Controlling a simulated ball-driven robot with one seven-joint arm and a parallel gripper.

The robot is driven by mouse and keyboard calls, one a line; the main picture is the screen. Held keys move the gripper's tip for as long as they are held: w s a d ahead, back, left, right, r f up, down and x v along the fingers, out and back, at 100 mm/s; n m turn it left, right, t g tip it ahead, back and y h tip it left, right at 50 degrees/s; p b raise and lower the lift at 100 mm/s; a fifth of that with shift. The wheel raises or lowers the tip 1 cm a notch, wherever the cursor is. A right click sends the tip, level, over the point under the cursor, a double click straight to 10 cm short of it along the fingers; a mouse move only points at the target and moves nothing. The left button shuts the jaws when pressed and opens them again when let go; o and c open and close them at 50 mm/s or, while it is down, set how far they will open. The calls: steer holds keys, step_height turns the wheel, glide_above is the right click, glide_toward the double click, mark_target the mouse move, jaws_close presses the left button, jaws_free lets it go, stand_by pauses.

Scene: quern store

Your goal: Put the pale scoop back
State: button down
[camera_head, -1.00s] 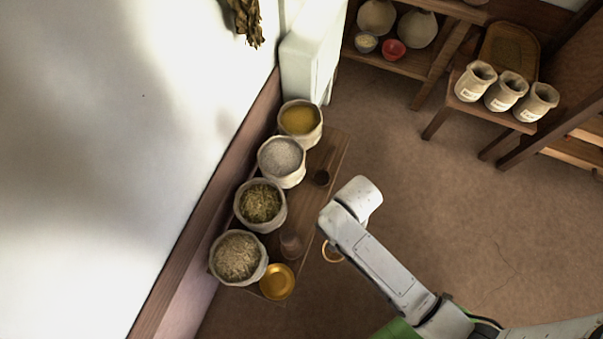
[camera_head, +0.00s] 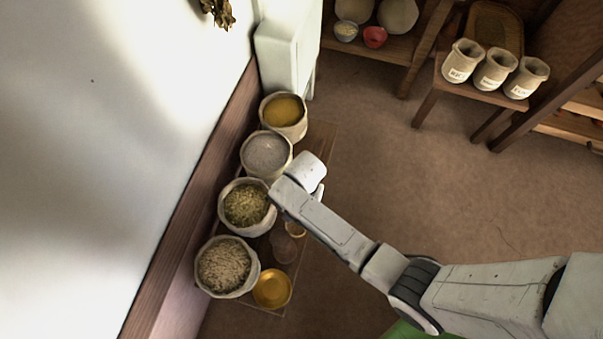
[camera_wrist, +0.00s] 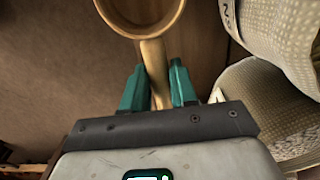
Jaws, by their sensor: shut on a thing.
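My gripper (camera_wrist: 157,85) is shut on the handle of the pale wooden scoop (camera_wrist: 154,60). In the wrist view the scoop's round bowl is ahead of the teal fingers, cut off by the top edge. In the head view the scoop's rim (camera_head: 296,232) shows just below my forearm, over the bench's right side. The fingers are hidden there by my arm. Sacks stand in a row along the wall: yellow (camera_head: 297,133), pale grey (camera_head: 245,166), green (camera_head: 260,229) and oat-coloured (camera_head: 242,290). Whether the scoop touches anything cannot be told.
A low wooden bench (camera_head: 322,138) bears the sacks, a brass dish (camera_head: 272,289) and a glass-like vessel (camera_head: 284,247). A white cabinet (camera_head: 285,60) stands beyond. Several labelled jars (camera_head: 495,70) stand on a stool at right. The floor between is clear.

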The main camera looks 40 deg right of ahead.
steer(key=shift+w+f, duration=0.45)
steer(key=shift+f, duration=0.15)
steer(key=shift+w+f+b, duration=0.1)
steer(key=shift+f+b, duration=0.75)
steer(key=shift+f, duration=0.65)
steer(key=shift+f, duration=0.2)
steer(key=c, duration=0.9)
jaws_free()
steer(key=shift+r, duration=0.1)
step_height(320, 180, up, 12)
steer(key=p, duration=0.4)
steer(key=shift+r+p, duration=0.15)
steer(key=shift+p, duration=0.25)
